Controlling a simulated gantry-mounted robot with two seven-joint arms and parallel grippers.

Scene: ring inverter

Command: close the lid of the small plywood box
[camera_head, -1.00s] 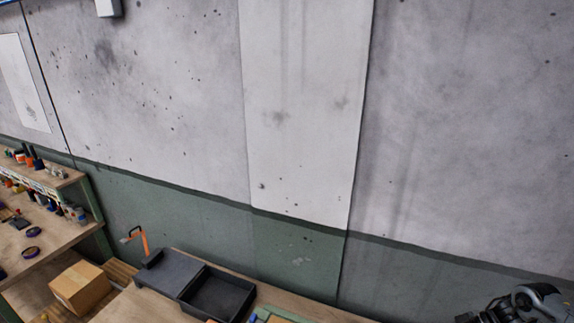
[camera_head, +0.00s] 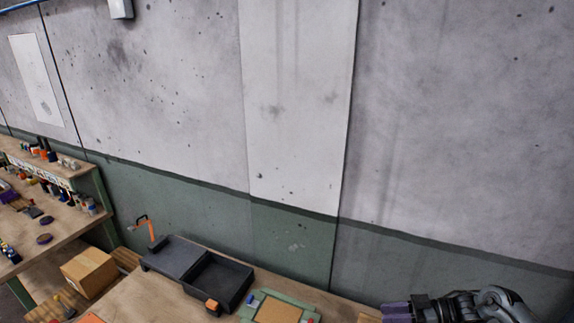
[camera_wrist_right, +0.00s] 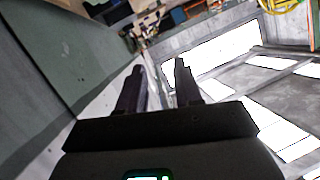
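I cannot make out the small plywood box or its lid for certain in either view. A sliver of pale wood (camera_head: 368,318) shows at the bottom edge of the head view, just left of my right gripper, too cut off to identify. My right gripper (camera_head: 396,312) is at the lower right of the head view, above the bench's right part. In the right wrist view its two dark fingers (camera_wrist_right: 160,68) stand apart with nothing between them, so it is open and empty. My left gripper is in neither view.
The workbench (camera_head: 182,302) holds a black open tray (camera_head: 222,283), a dark flat slab (camera_head: 173,256), an orange clamp-like tool (camera_head: 150,230) and a green-framed board (camera_head: 278,310). A cardboard box (camera_head: 88,272) stands lower left. A cluttered side bench (camera_head: 65,226) is at far left.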

